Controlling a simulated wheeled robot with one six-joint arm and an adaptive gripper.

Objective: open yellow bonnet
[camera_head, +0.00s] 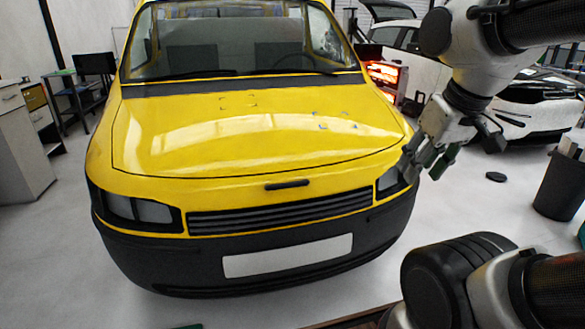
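The yellow bonnet (240,135) of a yellow car is down and flush with the car's front. A short dark handle (287,184) sits at its front edge, above the dark grille (280,210). My gripper (425,168) is at the car's right front corner, near the right headlight (388,180), well to the right of the handle. Its fingers point down and left. Nothing is visible in it, but the fingers are small and overlap, so I cannot tell whether they are open or shut. Whether it touches the car is also unclear.
A dark bin (562,186) stands at the right. A white car (535,105) is behind my arm. Grey cabinets (18,150) and a desk are at the left. The pale floor (480,215) around the car's front is mostly clear, with a small dark disc on it.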

